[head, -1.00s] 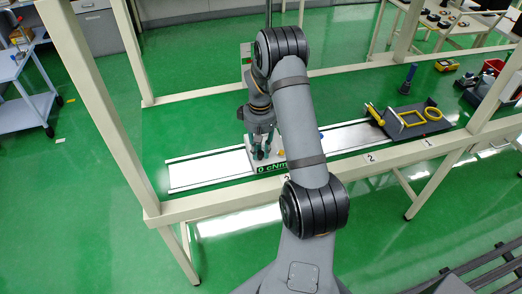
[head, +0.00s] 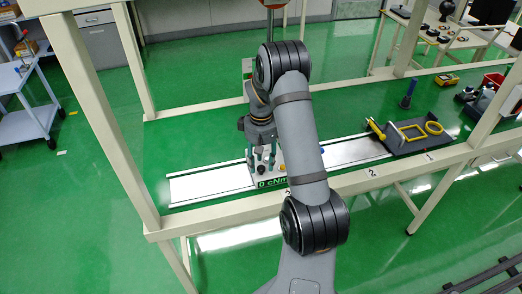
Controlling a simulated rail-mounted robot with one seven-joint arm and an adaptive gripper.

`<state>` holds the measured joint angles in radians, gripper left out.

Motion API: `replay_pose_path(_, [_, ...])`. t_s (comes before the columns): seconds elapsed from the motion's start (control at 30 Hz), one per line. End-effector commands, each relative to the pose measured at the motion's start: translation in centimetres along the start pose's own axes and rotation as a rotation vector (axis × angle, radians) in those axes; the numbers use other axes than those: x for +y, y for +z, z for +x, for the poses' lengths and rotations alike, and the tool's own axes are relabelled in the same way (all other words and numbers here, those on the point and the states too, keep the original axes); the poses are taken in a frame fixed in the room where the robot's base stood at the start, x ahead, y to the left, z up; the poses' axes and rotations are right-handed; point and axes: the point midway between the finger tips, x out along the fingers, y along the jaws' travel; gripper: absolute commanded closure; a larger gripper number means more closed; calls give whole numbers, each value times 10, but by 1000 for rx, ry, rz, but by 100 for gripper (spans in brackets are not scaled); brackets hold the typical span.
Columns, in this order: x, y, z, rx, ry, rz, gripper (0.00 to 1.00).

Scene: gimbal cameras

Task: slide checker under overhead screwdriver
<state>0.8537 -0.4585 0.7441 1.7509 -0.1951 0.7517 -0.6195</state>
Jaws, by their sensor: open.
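The checker (head: 272,183) is a pale box with a green display strip reading "0 cNm". It sits on the silver rail plate (head: 210,186), left of the middle, partly hidden by my arm. My gripper (head: 262,162) is open and points down at the checker's top. Whether its fingers touch the checker or straddle part of it I cannot tell. A dark vertical rod with a reddish piece (head: 272,4) at the top edge may be the overhead screwdriver. Its lower end is hidden behind my arm.
The silver plate runs right to a dark tray (head: 410,140) with a yellow square frame, a yellow ring and a yellow-handled tool. A blue-black upright tool (head: 408,94) stands behind it. Cream frame posts (head: 95,110) and a front beam (head: 350,181) border the bench. The plate's left end is bare.

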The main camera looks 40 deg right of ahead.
Motion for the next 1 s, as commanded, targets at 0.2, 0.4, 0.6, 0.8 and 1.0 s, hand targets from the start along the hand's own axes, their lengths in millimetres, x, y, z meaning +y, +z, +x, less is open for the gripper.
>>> replay_pose_path(0.2, [0, -2, -48, 7, 3, 0, 58])
replay_pose_path(0.4, [0, -1, -84, 4, 2, -1, 58])
replay_pose_path(0.6, [0, 0, -102, 0, 0, 1, 58])
replay_pose_path(0.8, [0, 0, -105, -1, 0, -1, 58])
replay_pose_path(1.0, [-4, -2, -108, 0, 0, -10, 59])
